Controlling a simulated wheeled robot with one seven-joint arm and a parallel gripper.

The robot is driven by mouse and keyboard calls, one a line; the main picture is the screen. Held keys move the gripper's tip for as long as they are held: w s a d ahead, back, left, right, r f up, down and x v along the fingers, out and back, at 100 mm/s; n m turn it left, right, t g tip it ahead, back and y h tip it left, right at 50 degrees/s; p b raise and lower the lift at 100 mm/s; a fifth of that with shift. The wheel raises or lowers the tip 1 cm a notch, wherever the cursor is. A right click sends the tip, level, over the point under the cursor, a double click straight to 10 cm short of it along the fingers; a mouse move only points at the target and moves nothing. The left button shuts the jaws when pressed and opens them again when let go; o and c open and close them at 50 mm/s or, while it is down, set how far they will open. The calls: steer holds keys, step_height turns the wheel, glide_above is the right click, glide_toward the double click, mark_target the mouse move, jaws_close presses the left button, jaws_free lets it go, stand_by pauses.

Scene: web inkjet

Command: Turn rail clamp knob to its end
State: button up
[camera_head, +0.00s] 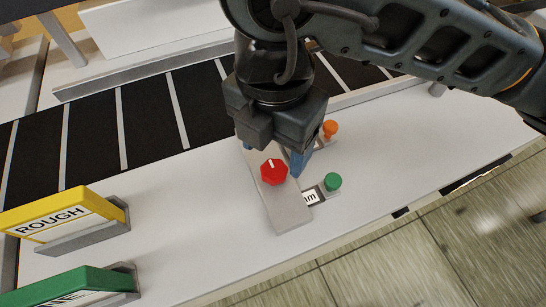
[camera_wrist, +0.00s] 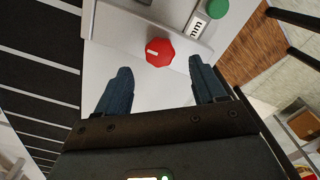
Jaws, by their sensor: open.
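The red knob (camera_head: 274,172) has a white mark on its face and sits on a grey rail block (camera_head: 289,212) on the white surface. In the wrist view the red knob (camera_wrist: 160,52) lies just beyond the fingertips, roughly centred between them, with its white mark near the left side of its face. My gripper (camera_wrist: 160,82) is open, with its two blue fingers apart and nothing between them. In the head view my gripper (camera_head: 275,157) is close to the knob, and the wrist hides part of the block's far end.
A green knob (camera_head: 333,181) and an orange knob (camera_head: 330,129) stand to the right, with a label reading "mm" (camera_head: 311,196) beside the block. A yellow "ROUGH" sign (camera_head: 62,220) and a green sign (camera_head: 75,289) stand at left. A black striped belt (camera_head: 95,130) runs behind.

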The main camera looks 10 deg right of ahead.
mark_target(274, 169)
steer(key=shift+f, duration=2.35)
steer(key=c, duration=1.1)
